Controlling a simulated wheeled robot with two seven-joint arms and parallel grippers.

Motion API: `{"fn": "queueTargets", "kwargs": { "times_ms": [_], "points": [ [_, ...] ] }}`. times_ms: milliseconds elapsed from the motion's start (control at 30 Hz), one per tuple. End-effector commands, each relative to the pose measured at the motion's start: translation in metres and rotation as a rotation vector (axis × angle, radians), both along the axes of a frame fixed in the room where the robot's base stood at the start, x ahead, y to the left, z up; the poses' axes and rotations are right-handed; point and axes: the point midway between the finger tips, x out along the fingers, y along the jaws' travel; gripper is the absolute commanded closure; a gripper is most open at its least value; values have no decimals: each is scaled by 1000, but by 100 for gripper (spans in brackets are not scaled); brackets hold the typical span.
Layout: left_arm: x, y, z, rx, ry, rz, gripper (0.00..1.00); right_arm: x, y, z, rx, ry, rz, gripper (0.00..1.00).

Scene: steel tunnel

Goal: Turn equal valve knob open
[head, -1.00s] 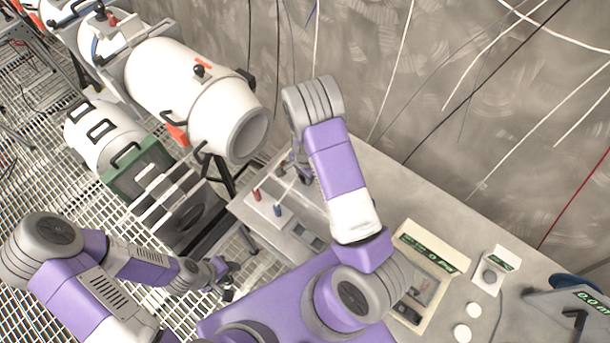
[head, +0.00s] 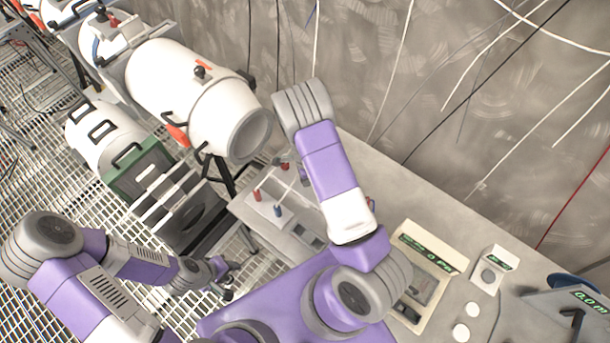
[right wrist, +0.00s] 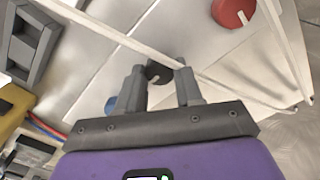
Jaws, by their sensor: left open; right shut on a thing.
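A pale valve panel (head: 268,222) stands on the bench. It carries a red knob (head: 257,195) and a blue knob (head: 278,211). In the right wrist view a black knob (right wrist: 158,72) sits between the fingertips of my right gripper (right wrist: 160,80), which is shut on it. A red knob (right wrist: 232,12) lies at the top right and a blue knob (right wrist: 111,104) is partly hidden beside the left finger. In the head view my right arm covers most of its gripper and the black knob. My left gripper (head: 228,278) is open and empty, low over the grating.
A white cylinder (head: 190,85) lies behind the panel on the left. A green-framed box (head: 140,170) is below it. A display box (head: 425,270) and a small gauge (head: 490,275) stand on the bench (head: 400,190) at right. The wall (head: 450,80) with cables rises behind.

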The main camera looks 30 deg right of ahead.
Motion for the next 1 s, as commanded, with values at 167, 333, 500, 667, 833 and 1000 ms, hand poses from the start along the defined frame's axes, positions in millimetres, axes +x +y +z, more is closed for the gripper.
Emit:
{"fn": "queueTargets", "kwargs": {
  "times_ms": [167,333,500,667,833,1000],
  "points": [
    [0,0,0,0,0,0,57,1,-1,1,-1,-3,-4,95],
    [0,0,0,0,0,0,57,1,-1,1,-1,-3,-4,55],
    [0,0,0,0,0,0,57,1,0,0,0,-2,-2,39],
    [0,0,0,0,0,0,57,0,0,0,0,-1,-1,39],
    [0,0,1,0,0,0,57,1,0,11,0,-3,1,39],
    [0,0,4,0,0,0,57,2,0,40,-1,-5,2,39]
  ]
}}
